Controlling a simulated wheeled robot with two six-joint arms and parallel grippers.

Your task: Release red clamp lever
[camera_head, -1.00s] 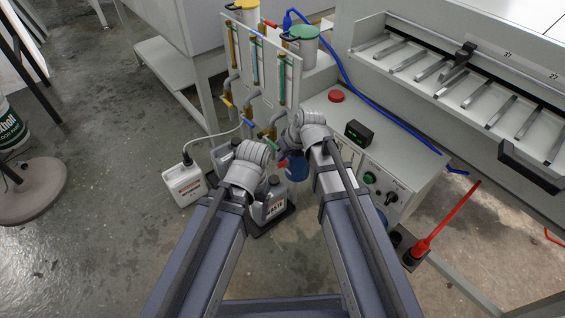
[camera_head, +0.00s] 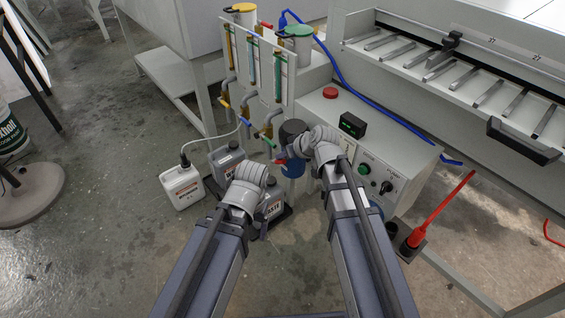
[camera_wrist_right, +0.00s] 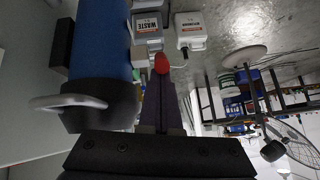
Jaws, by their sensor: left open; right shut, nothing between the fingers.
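A small red lever (camera_head: 281,163) shows beside the blue filter housing (camera_head: 293,168) under its dark cap (camera_head: 291,129). In the right wrist view the red lever end (camera_wrist_right: 161,63) appears just beyond my shut, empty right fingers (camera_wrist_right: 161,100); contact cannot be told. The blue housing (camera_wrist_right: 101,38) stands left of these fingers. In the head view my right gripper (camera_head: 318,146) is beside the dark cap, its fingertips mostly hidden. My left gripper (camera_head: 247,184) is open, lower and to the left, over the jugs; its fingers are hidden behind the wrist.
A white jug (camera_head: 182,187) and grey jugs (camera_head: 226,157) stand on the floor at left. A tube panel with coloured valve handles (camera_head: 247,99) rises behind. A control box (camera_head: 385,170) stands right, with a red button (camera_head: 330,92) on top. The floor at left is open.

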